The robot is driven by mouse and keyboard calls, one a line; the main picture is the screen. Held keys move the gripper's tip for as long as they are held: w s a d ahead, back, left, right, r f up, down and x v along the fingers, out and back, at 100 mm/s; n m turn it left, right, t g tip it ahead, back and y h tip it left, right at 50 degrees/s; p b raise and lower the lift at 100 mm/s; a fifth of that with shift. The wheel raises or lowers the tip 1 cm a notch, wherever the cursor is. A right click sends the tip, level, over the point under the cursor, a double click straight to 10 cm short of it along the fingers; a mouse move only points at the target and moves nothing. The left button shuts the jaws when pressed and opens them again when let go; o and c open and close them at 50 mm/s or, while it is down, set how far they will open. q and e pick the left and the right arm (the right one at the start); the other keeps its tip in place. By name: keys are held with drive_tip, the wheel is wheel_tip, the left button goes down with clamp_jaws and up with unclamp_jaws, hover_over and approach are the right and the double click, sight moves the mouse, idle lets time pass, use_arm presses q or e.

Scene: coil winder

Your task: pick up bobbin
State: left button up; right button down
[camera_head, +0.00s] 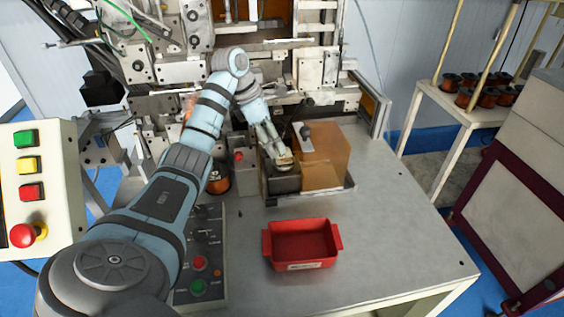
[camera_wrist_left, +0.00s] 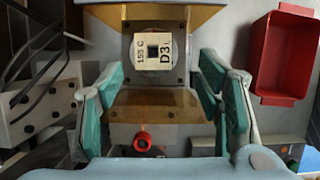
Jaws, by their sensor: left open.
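A bobbin (camera_wrist_left: 160,52) with a pale round flange and a cream square label marked "D3" sits in the machine's winding station, seen from above in the left wrist view. Only a little of its pale top shows in the head view (camera_head: 285,161), close to the fingertips. My left gripper (camera_head: 279,152) reaches down over the station from the left. In the left wrist view its two green-padded fingers (camera_wrist_left: 160,95) are spread apart, with the bobbin beyond them and nothing held. I cannot tell whether a finger touches it. My right gripper is not in view.
An orange see-through cover (camera_head: 325,160) stands right beside the station. A red bin (camera_head: 302,243) sits on the table in front. A copper spool (camera_head: 217,183) is partly hidden by my left arm. Several spools stand on a side rack (camera_head: 480,90). The table's right side is clear.

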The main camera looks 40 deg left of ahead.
sight(283, 157)
use_arm(q)
drive_tip(key=x, duration=0.3)
drive_tip(key=p+x, duration=0.1)
drive_tip(key=x, duration=0.1)
drive_tip(key=shift+w+a+f, duration=0.2)
drive_tip(key=shift+w+f, duration=0.15)
drive_tip(key=shift+w, duration=0.1)
drive_tip(key=c, duration=1)
